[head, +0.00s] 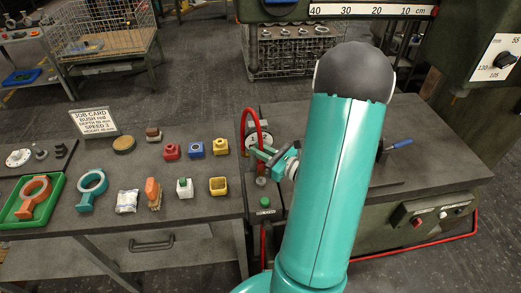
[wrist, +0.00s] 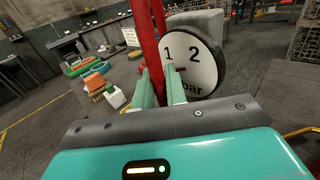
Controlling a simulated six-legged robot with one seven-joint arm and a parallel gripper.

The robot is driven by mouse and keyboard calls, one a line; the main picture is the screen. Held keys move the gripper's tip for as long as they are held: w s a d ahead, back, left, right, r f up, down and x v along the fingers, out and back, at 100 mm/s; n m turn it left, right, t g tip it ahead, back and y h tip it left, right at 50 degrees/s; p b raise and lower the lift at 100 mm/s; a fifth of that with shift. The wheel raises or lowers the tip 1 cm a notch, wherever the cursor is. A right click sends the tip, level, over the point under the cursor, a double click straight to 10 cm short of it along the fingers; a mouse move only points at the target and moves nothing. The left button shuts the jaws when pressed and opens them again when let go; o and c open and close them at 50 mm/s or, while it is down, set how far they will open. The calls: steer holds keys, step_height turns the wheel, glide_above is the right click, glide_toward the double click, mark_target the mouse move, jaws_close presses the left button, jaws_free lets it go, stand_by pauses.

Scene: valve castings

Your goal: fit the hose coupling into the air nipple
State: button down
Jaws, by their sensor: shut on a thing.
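My gripper (head: 261,153) reaches left from my teal arm in the head view, at the red hose (head: 244,122). In the wrist view, my gripper (wrist: 159,92) has its two pale green fingers on either side of the red hose (wrist: 145,45), which runs upward. It is shut on the hose coupling at the hose's end; the coupling itself is mostly hidden by the fingers. A small grey fitting, which looks like the air nipple (head: 261,181), stands below the gripper, apart from it. The nipple cannot be made out in the wrist view.
A round pressure gauge (wrist: 192,62) stands close behind the fingers. The left bench holds a job card (head: 93,121), a green tray (head: 15,213), a teal ring casting (head: 91,190) and several coloured blocks. My arm hides part of the right bench (head: 435,165).

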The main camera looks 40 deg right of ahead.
steer(key=shift+f, duration=0.7)
steer(key=shift+f, duration=0.15)
stand_by(0.3)
steer(key=shift+f, duration=0.8)
steer(key=c, duration=1.3)
jaws_free()
steer(key=shift+c, duration=0.2)
steer(key=shift+d, duration=0.1)
steer(key=shift+s+d+f, duration=0.1)
steer(key=shift+s+d, duration=0.05)
steer(key=shift+s, duration=0.35)
steer(key=s+d, duration=0.2)
steer(key=s, duration=1)
steer(key=shift+s, duration=0.35)
